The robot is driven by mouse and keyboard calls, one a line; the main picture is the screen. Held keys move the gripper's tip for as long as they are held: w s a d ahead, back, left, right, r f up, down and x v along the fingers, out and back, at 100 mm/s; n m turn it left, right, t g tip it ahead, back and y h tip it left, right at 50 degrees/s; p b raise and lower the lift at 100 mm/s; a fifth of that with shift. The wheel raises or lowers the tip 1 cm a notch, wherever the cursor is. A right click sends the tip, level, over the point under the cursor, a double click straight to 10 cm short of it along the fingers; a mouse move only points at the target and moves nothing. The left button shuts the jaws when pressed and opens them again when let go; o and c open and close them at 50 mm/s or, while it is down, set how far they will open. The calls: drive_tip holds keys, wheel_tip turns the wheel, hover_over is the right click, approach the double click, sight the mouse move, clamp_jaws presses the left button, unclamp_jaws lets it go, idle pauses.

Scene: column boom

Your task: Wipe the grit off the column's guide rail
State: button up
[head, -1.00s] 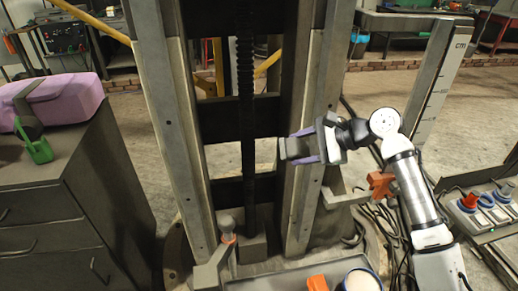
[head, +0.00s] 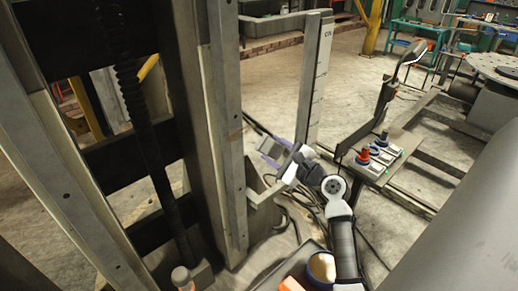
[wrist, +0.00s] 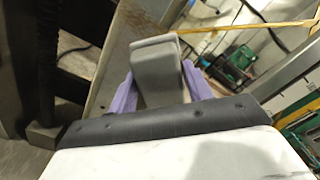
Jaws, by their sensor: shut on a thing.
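The column's right guide rail (head: 228,140) is a long pale grey upright strip in the head view, with a faint brownish patch partway up. The left rail (head: 60,190) stands beyond the dark screw. I cannot make out grit clearly. My gripper (head: 268,145), with purple fingers, is just right of the right rail in the picture. It is shut on a grey block (wrist: 158,72), which sits between the purple fingers in the wrist view. Whether the block touches the rail cannot be told. The dark column parts (wrist: 30,70) show at left in the wrist view.
A tray (head: 268,283) with a round tin (head: 322,266) and an orange thing (head: 291,284) is below my arm. A bracket (head: 265,195) juts from the column base. Cables lie on the floor. A control box (head: 378,158) and scale post (head: 313,85) stand to the right.

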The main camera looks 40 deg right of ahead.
drive_tip(key=shift+w+a, duration=0.2)
drive_tip(key=shift+w, duration=2.6)
drive_tip(key=shift+w+a, duration=0.1)
drive_tip(key=shift+w, duration=0.9)
drive_tip(key=shift+s+a+r+p, duration=0.1)
drive_tip(key=shift+a+r+p, duration=0.3)
drive_tip(key=shift+r+p, duration=0.5)
drive_tip(key=shift+a+r+p, duration=0.45)
drive_tip(key=shift+r+p, duration=0.05)
drive_tip(key=shift+p, duration=0.8)
drive_tip(key=shift+s+a+r+p, duration=0.1)
drive_tip(key=shift+a+r+p, duration=0.3)
drive_tip(key=shift+r+p, duration=0.5)
drive_tip(key=shift+w+a+f+b, duration=0.1)
drive_tip(key=shift+f+b, duration=0.9)
drive_tip(key=shift+f, duration=1.35)
drive_tip(key=shift+a+r+p, duration=0.1)
drive_tip(key=shift+a+p, duration=0.85)
drive_tip(key=shift+a, duration=0.3)
drive_tip(key=shift+r, duration=1.95)
